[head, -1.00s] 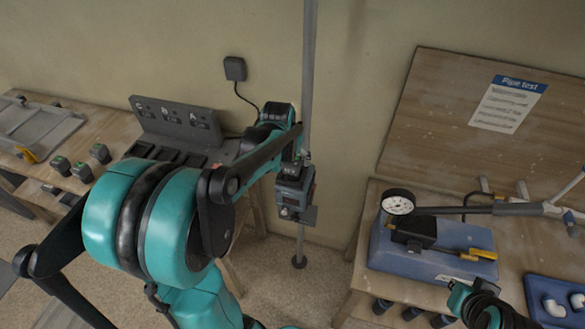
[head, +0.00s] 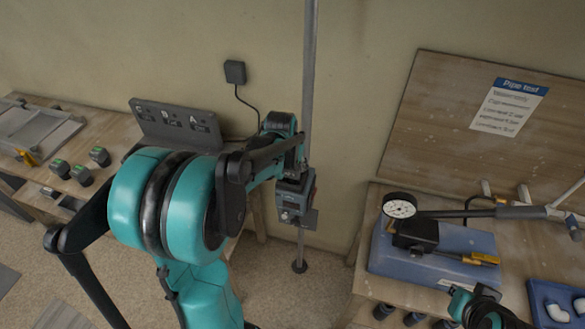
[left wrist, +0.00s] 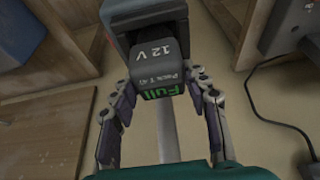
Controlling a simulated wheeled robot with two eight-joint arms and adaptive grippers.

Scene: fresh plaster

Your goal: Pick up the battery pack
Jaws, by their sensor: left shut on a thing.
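The battery pack (left wrist: 160,68) is a dark grey block marked "12 V", with a green "Full" on its end. In the left wrist view it sits against a grey-blue device (left wrist: 137,18). My left gripper (left wrist: 162,82) is shut on it, a finger at either side. In the head view the device (head: 292,196) is on an upright pole, with my left arm reaching to it; the fingers and pack are hard to make out there. My right gripper (head: 482,307) is at the lower right edge, partly cut off; its jaws are unclear.
The left bench holds a lettered dark rack (head: 177,124) and several small green-topped blocks (head: 100,156). The right bench carries a blue block (head: 440,255) with a round gauge (head: 399,206), and a blue tray (head: 555,305). The pole (head: 309,90) stands between the benches.

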